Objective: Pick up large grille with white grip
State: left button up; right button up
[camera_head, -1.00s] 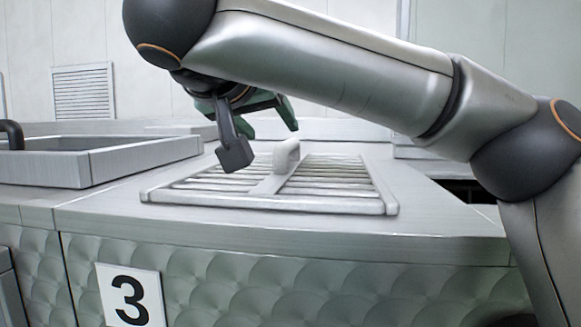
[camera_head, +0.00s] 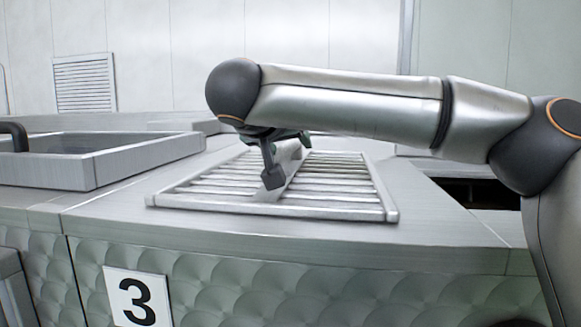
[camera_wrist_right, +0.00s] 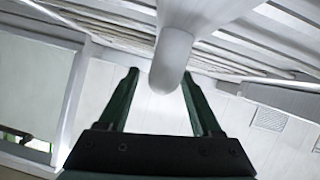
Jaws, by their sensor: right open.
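The large grille (camera_head: 330,212) lies flat on the grey metal machine top, with a frame around slats on both sides of a central bar. Its white grip (camera_head: 290,150) rises from the middle and is partly hidden by my right gripper (camera_head: 288,158). In the right wrist view the rounded grip (camera_wrist_right: 170,62) sits between the tips of the open green fingers (camera_wrist_right: 160,80), with gaps visible on both sides. The grille slats (camera_wrist_right: 250,42) show behind it. My left gripper is not in view.
A raised metal-framed basin (camera_head: 130,160) with a dark handle (camera_head: 14,137) stands left of the grille. A dark opening (camera_head: 465,192) lies to the right, beneath my right arm. A number 3 sign (camera_head: 138,300) is on the front panel. A wall vent (camera_head: 84,83) is behind.

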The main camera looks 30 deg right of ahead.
grip_shut()
dwell(0.4)
dwell(0.9)
jog(key=shift+r, duration=0.15)
